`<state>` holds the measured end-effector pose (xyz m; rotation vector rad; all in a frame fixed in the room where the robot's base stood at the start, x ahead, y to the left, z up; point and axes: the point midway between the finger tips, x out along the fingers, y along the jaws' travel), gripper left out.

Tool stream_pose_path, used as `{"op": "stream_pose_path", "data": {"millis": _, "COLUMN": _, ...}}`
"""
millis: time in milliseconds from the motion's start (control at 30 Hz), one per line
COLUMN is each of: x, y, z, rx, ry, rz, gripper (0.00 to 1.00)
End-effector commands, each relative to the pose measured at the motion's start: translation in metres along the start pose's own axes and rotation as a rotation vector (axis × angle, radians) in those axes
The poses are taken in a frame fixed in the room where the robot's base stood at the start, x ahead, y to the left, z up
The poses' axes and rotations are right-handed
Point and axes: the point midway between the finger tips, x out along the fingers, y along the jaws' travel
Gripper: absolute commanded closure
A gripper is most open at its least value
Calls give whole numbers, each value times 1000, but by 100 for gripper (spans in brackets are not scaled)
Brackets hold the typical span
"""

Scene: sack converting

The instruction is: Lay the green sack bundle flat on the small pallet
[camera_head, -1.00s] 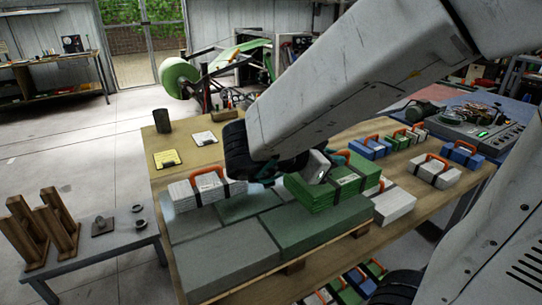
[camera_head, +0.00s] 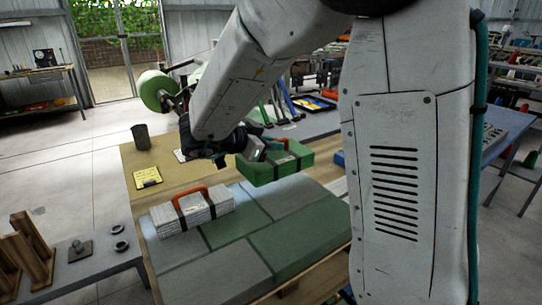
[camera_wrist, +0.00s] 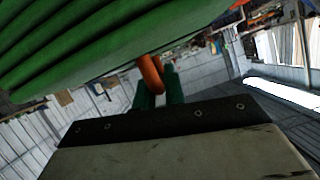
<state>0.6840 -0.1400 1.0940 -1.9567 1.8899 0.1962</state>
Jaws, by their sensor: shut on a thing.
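The green sack bundle (camera_head: 276,169) has a dark strap and an orange handle. My gripper (camera_head: 264,148) is shut on that handle, and the bundle hangs roughly level at the back edge of the small pallet (camera_head: 318,271). I cannot tell whether it touches anything beneath. Grey and green flat slabs cover the pallet. A white bundle (camera_head: 190,211) with an orange handle lies on its left back part.
The wooden table (camera_head: 135,192) carries the pallet, a dark cup (camera_head: 141,137) and a yellow card (camera_head: 147,177). A grey side table (camera_head: 95,260) with wooden stands is at the left. My arm hides the table's right side. The slabs right of the white bundle are bare.

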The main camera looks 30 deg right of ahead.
Motion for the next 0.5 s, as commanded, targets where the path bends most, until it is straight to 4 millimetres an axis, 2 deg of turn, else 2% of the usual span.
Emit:
{"op": "stream_pose_path", "data": {"millis": 133, "x": 3, "y": -1, "z": 8, "rx": -3, "ry": 1, "rz": 0, "gripper": 100}}
{"op": "stream_pose_path", "data": {"millis": 333, "x": 12, "y": 4, "z": 31, "rx": -3, "ry": 1, "rz": 0, "gripper": 100}}
{"op": "stream_pose_path", "data": {"millis": 500, "x": 13, "y": 4, "z": 33, "rx": 1, "ry": 0, "rz": -1, "gripper": 100}}
